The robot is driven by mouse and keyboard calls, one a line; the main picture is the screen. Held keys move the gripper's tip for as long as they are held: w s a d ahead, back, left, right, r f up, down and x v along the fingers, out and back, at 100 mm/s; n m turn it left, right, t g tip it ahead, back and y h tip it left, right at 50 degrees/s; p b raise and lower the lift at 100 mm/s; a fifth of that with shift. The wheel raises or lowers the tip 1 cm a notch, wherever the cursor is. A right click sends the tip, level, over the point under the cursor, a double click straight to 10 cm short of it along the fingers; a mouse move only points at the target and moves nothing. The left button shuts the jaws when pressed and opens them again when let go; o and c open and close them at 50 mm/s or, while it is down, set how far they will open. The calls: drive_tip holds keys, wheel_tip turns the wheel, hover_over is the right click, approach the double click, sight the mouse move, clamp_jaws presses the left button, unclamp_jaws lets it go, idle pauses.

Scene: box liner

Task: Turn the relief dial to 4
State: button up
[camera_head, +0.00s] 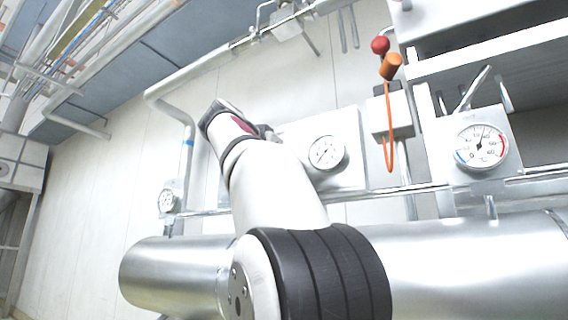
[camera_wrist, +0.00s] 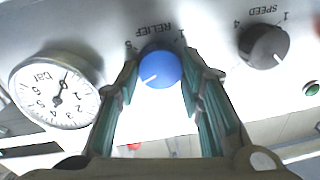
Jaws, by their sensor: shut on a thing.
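The blue relief dial (camera_wrist: 160,69) is on a white panel in the wrist view, under the upside-down word RELIEF. Its white pointer line points to the lower left in the picture. A printed digit that looks like 5 is at its upper left and a 1 at its upper right; the other marks are not readable. My gripper (camera_wrist: 160,75) has one finger on each side of the dial and is shut on it. In the head view my arm hides the dial.
A black SPEED dial (camera_wrist: 264,46) sits right of the relief dial, and a round bar gauge (camera_wrist: 54,90) left of it. A green button (camera_wrist: 312,89) is at the right edge.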

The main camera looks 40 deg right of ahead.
drive_tip(key=shift+f, duration=0.15)
drive_tip(key=o, duration=1.2)
drive_tip(key=shift+c, duration=0.2)
drive_tip(key=v, duration=1.2)
